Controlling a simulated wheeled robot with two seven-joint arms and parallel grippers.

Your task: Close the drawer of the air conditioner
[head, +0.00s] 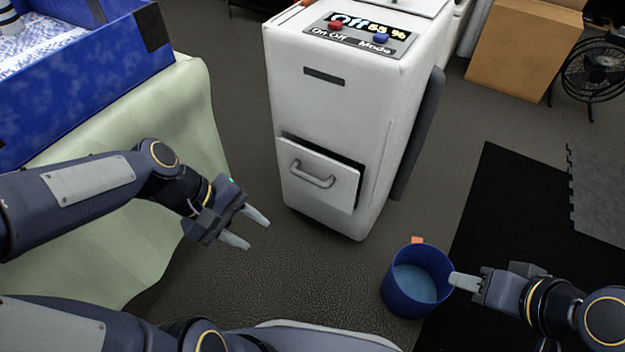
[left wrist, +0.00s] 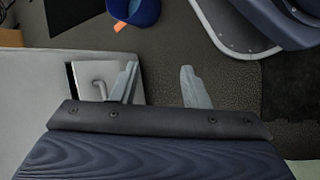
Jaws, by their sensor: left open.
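The air conditioner (head: 300,110) is a tall white unit in the middle of the head view. Its drawer (head: 340,190), low on the front, stands slightly open, with a dark gap along its top and right side. The drawer has a grey handle (head: 312,174). My left gripper (head: 257,229) is open and empty, in front of the drawer and to its left, apart from it. In the left wrist view the drawer (left wrist: 86,72) shows beside the left finger. My right gripper (head: 460,282) has its fingertips at the rim of a blue bucket; its grip is unclear.
The blue bucket (head: 396,295) holds something light blue and has an orange piece at its rim. A green-covered table (head: 190,110) with a blue box (head: 85,85) is at left. A black mat (head: 510,200) lies at right. Grey floor is open before the drawer.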

